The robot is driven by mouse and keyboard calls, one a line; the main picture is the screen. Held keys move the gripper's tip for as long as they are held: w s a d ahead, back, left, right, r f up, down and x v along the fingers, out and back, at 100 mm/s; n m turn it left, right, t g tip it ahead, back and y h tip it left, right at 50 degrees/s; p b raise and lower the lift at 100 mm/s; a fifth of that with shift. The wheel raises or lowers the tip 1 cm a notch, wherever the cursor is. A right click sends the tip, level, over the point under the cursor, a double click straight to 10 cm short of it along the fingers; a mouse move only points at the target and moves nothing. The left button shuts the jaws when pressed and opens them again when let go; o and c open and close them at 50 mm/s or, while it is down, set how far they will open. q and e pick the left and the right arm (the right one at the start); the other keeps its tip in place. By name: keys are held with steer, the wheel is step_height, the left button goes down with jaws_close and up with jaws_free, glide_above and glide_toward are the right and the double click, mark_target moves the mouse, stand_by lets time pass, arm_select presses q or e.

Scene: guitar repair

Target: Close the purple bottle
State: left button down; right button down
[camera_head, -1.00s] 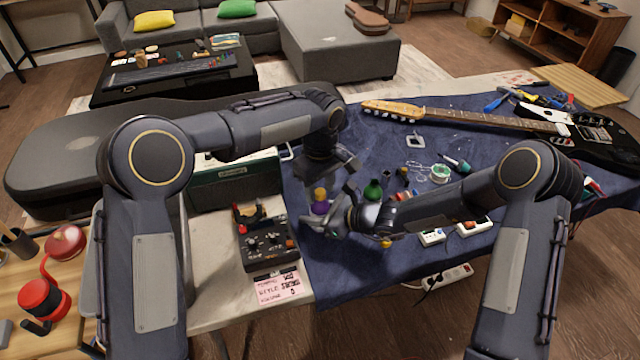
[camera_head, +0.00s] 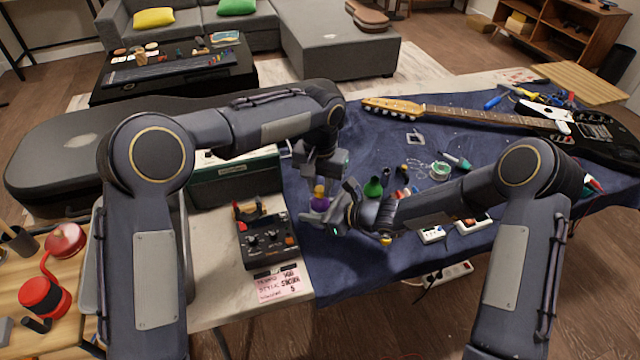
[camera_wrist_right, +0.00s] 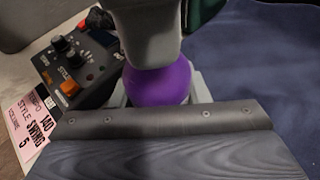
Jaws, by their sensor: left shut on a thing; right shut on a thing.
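The purple bottle (camera_head: 319,203) stands on the blue cloth near its left edge. Its round purple body also shows in the right wrist view (camera_wrist_right: 158,84). A yellow cap (camera_head: 319,188) is at its top; I cannot tell how tightly it sits. My left gripper (camera_head: 320,182) comes down from above and is shut on the cap. In the right wrist view its grey end hides the bottle's top. My right gripper (camera_head: 326,212) reaches in low from the right and is shut on the bottle's body.
A black control box (camera_head: 268,240) and a green amplifier (camera_head: 235,180) stand left of the bottle. A green bottle (camera_head: 373,187) and small dark bottles stand to the right. An electric guitar (camera_head: 490,118) lies at the back. The cloth's front part is fairly clear.

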arm_select(q)
steer(key=m, duration=1.2)
steer(key=c, duration=1.1)
jaws_free()
step_height(320, 180, up, 12)
